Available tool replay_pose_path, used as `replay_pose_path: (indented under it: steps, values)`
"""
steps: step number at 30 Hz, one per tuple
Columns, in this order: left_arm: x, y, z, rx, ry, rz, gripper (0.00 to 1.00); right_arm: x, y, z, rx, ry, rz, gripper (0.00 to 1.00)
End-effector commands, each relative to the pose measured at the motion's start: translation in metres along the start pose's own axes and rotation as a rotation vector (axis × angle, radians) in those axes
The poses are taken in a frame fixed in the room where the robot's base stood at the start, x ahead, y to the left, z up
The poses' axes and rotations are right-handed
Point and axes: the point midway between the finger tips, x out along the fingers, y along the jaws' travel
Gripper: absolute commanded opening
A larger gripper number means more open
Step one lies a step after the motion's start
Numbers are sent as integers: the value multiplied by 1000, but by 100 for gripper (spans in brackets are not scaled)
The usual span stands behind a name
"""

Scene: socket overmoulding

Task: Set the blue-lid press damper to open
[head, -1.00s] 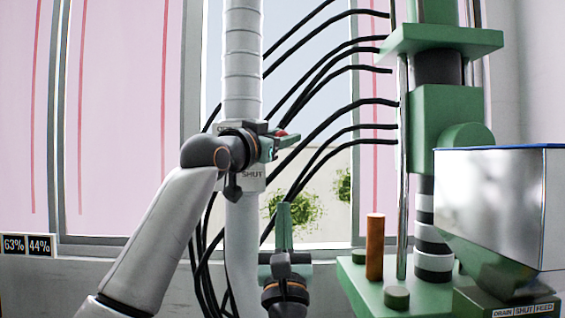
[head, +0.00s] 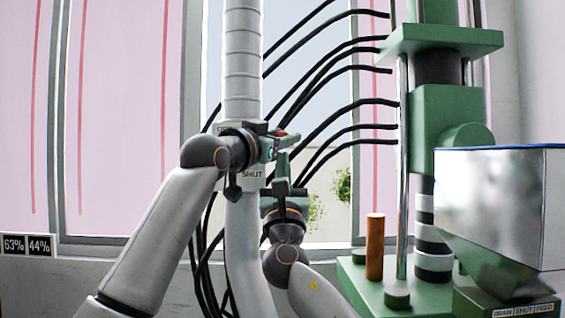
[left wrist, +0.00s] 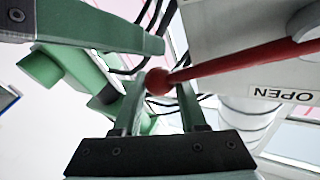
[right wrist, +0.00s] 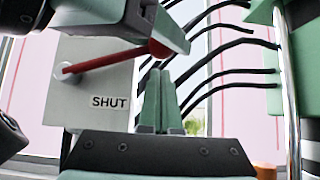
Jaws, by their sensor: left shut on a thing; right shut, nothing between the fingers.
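The damper box (head: 252,182) is a pale grey housing on the ribbed vertical duct in the head view, with a SHUT label. In the right wrist view its face (right wrist: 95,85) carries a red lever (right wrist: 105,62) pointing right and slightly up, above the SHUT label. In the left wrist view the lever (left wrist: 235,65) and an OPEN label (left wrist: 285,95) show. My left gripper (head: 287,138) is shut on the lever's round red knob (left wrist: 159,82). My right gripper (head: 283,160) is shut and empty, just below the left gripper; its fingers (right wrist: 160,90) point up beside the box.
The green press (head: 445,115) stands at the right, with a metal hopper with a blue rim (head: 500,147) in front. Several black hoses (head: 330,75) run from the press behind the duct. An orange-brown cylinder (head: 375,247) stands on the press base. A window lies behind.

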Motion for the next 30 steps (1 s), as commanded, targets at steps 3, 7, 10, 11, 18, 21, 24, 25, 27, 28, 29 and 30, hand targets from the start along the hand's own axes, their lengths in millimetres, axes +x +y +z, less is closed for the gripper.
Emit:
replay_pose_path:
  steps: [3, 7, 10, 11, 18, 21, 24, 25, 27, 28, 29, 30]
  values:
    - [0, -1, 3, -3, -5, -1, 0, 1, 0, 4, 0, 0, 1, 0]
    - [0, -1, 3, -3, -5, -1, 0, 1, 0, 5, -1, 0, 1, 0]
    - [0, -1, 3, -3, -5, -1, 0, 1, 0, 5, -1, 0, 1, 0]
    - [0, -1, 3, -3, -5, -1, 0, 1, 0, 5, 0, 0, 1, 0]
    - [0, -1, 3, -2, -6, -1, 0, 8, 0, 19, 1, -3, 0, 0]
    - [0, -1, 4, -1, -8, -1, 0, 8, 1, 20, 1, -5, 1, 0]
    - [1, -1, 5, 0, -10, -1, 0, 8, 1, 22, 1, -8, 1, 0]
    - [1, -1, 5, 0, -11, -1, 44, 8, 1, 22, 1, -9, 1, 0]
    - [1, -1, 5, -1, -12, -1, 51, 8, 1, 23, 1, -10, 1, 0]
    - [1, -1, 6, -1, -12, -1, 55, 8, 1, 24, 1, -11, 1, 0]
    - [1, -1, 6, -1, -13, -1, 58, 8, 1, 24, 1, -11, 1, 0]
    - [1, -1, 6, -2, -13, -1, 63, 8, 1, 24, 1, -12, 2, 0]
